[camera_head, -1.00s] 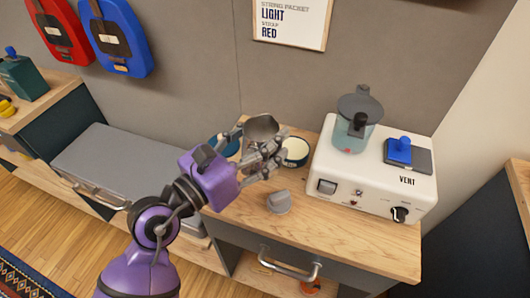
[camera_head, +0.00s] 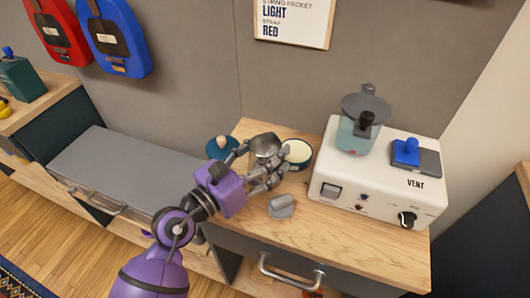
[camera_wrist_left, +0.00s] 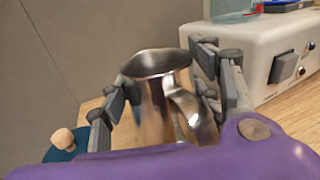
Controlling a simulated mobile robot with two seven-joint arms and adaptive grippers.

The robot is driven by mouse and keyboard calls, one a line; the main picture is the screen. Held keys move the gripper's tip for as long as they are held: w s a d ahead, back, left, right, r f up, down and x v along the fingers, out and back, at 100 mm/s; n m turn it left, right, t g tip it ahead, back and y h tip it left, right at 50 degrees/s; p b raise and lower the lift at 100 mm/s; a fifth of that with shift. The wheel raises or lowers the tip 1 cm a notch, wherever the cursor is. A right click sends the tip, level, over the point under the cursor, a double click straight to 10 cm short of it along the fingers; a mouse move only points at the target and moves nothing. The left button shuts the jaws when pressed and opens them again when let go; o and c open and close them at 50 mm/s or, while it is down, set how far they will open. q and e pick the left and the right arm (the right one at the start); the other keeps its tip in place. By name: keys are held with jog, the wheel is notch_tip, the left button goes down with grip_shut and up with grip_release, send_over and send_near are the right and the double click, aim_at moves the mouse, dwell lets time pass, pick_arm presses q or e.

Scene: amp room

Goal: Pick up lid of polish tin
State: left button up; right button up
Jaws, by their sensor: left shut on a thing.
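My left gripper (camera_head: 266,162) is shut on a shiny metal mug (camera_head: 264,145), held upright over the bench top. The mug (camera_wrist_left: 162,95) fills the middle of the left wrist view, between the grey fingers, its handle toward the camera. A round dark teal lid (camera_head: 215,148) with a pale knob lies left of the mug; it also shows at the lower left of the wrist view (camera_wrist_left: 58,155). An open tin (camera_head: 297,154) with cream-coloured contents stands just right of the mug, partly behind the fingers. I cannot tell whether the mug touches the bench. My right gripper is not in view.
A small grey object (camera_head: 281,206) lies in front of the gripper. A white VENT box (camera_head: 345,190) with a clear-jarred device (camera_head: 358,135) and a blue-knobbed pad (camera_head: 425,160) stands at right. The bench's front right (camera_head: 360,238) is clear. A grey surface (camera_head: 120,165) is at left.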

pick_arm(q)
jog(key=shift+f, duration=0.1)
jog(key=o, duration=1.6)
